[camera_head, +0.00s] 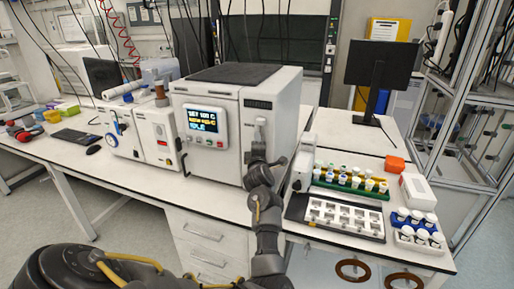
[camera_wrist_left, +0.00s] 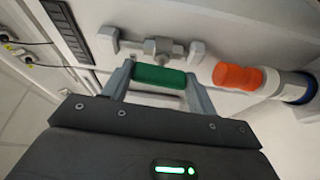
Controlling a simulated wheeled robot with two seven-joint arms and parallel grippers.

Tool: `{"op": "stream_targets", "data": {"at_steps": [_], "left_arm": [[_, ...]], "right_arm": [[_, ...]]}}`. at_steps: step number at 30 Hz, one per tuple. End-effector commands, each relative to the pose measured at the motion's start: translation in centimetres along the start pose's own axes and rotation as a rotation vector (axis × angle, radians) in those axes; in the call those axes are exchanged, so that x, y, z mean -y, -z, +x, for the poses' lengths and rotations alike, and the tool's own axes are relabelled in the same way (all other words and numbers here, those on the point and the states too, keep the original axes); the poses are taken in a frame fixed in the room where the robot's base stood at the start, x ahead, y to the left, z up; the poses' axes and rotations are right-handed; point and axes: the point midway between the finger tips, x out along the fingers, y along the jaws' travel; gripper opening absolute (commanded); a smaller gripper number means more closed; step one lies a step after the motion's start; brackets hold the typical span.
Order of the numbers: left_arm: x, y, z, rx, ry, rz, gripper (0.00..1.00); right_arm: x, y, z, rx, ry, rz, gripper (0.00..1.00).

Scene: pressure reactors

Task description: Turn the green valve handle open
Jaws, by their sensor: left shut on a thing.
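The green valve handle (camera_wrist_left: 160,75) lies between the two fingers of my left gripper (camera_wrist_left: 158,84) in the left wrist view, and the fingers are shut on it. It sits below a grey metal valve fitting (camera_wrist_left: 162,48) on a pale housing. In the head view my left gripper (camera_head: 258,152) reaches the right front side of the white reactor unit (camera_head: 272,100); the green handle cannot be made out there. My right gripper is not in view.
An orange-red handle (camera_wrist_left: 238,77) on a white pipe with a blue collar (camera_wrist_left: 297,87) is close to the right finger. In the head view a vial rack (camera_head: 350,181) and a white slotted tray (camera_head: 342,215) stand right of my arm. A display (camera_head: 206,126) is on the unit's front.

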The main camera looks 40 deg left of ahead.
Motion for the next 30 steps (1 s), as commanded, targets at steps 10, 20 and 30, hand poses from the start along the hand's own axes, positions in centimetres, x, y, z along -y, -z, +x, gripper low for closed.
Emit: {"op": "stream_targets", "data": {"at_steps": [10,20,30], "left_arm": [[-0.07,-0.03,-0.01,0.001,0.034,-0.084,0.35],[-0.05,-0.03,-0.01,0.001,0.038,-0.091,0.35],[-0.05,-0.01,0.0,0.0,0.037,-0.089,0.8]], "right_arm": [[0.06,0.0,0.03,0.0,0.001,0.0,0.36],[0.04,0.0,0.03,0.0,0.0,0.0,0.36],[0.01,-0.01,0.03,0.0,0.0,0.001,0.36]]}}
